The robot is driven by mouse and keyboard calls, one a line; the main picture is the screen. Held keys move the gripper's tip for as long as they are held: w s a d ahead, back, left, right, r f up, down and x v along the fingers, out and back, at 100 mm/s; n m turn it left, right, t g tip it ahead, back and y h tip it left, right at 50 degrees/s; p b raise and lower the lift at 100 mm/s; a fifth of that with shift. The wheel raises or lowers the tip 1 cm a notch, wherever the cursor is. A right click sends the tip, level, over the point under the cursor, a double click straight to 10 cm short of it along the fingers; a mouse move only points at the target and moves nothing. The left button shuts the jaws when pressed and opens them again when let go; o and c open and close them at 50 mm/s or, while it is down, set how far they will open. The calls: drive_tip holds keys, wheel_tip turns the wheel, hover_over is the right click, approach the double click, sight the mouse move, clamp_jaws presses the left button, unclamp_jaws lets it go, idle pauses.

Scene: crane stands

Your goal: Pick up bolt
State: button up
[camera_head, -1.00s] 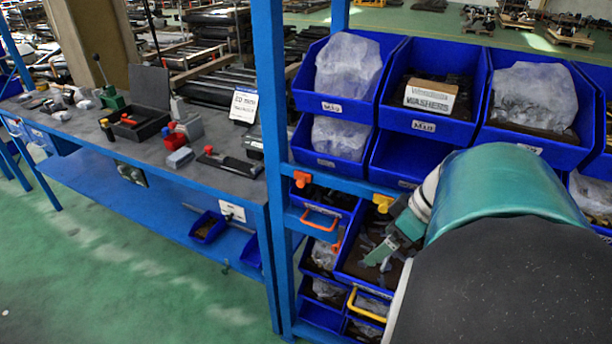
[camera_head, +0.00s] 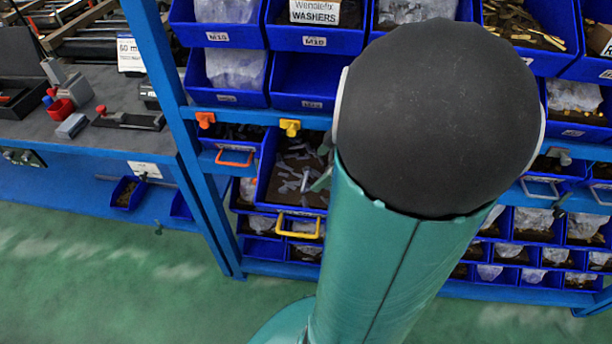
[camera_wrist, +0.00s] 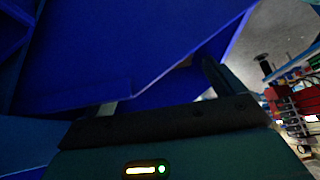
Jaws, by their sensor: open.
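Several loose grey bolts (camera_head: 292,180) lie in an open blue bin (camera_head: 262,190) on the lower part of the rack in the head view. I cannot tell which bolt is the task's. My gripper (camera_wrist: 160,88) is open in the wrist view, with its fingers close to blue bin walls (camera_wrist: 130,50). No bolt shows between the fingers. In the head view my arm covers the right side of the bolt bin, and only a small green part of my gripper shows at its edge. The depth between fingers and bolts cannot be told.
Upper bins, one with a washers box (camera_head: 314,12), overhang the bolt bin. Orange (camera_head: 205,119) and yellow (camera_head: 290,126) clamps sit on the rack rail. A blue post (camera_head: 170,80) stands left, beside a workbench (camera_head: 95,140) with tools. The green floor in front is clear.

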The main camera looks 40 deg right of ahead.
sight(304, 179)
drive_tip(key=shift+w+x, duration=0.15)
drive_tip(key=shift+x, duration=1.2)
drive_tip(key=shift+w+x, duration=0.2)
drive_tip(key=shift+x, duration=1.2)
drive_tip(key=shift+s+r, duration=0.1)
drive_tip(key=shift+r, duration=0.05)
drive_tip(key=c, duration=1.1)
